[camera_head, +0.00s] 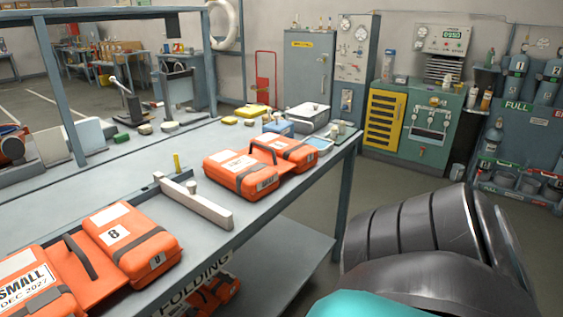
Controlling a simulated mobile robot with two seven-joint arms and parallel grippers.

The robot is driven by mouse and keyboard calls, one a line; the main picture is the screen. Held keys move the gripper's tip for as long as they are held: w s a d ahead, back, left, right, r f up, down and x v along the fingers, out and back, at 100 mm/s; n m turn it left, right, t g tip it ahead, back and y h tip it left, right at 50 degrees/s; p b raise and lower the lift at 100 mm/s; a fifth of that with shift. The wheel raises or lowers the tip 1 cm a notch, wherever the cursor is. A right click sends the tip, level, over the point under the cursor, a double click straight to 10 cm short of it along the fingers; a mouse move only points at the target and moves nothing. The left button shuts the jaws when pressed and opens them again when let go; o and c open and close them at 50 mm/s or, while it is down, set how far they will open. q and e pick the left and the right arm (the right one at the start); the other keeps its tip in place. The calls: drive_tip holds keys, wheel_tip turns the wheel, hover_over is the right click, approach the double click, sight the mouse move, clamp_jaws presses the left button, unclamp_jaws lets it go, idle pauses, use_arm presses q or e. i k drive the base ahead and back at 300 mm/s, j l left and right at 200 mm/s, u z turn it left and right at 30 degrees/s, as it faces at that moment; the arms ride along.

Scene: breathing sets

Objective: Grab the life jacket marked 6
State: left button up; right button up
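An orange life jacket pack (150,262) with a grey strap lies on the near left of the long grey table. A label on it reads like 8. Its left half, cut off by the frame edge, bears a label reading SMALL, DEC 2027. A second orange pack (222,166) lies farther along the table, towards its right end. It has white labels, but I cannot read a number on it. More orange packs (214,297) show partly on the shelf under the table. No marking 6 is readable. Neither of my grippers is in view.
A grey divider bar (194,199) stands on the table (228,225) between the two packs. Cabinets (308,75) line the wall. My dark arm link fills the lower right.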

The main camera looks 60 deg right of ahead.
sight(252, 171)
drive_tip(key=z, duration=1.95)
drive_tip(key=u, duration=0.7)
drive_tip(key=i+l+u, duration=0.1)
drive_tip(key=l+u, duration=0.25)
drive_tip(key=u, duration=0.15)
drive_tip(key=l+u, duration=0.65)
drive_tip(key=l, duration=0.2)
drive_tip(key=k+l+u, duration=0.2)
drive_tip(key=l, duration=0.2)
drive_tip(key=i, duration=0.1)
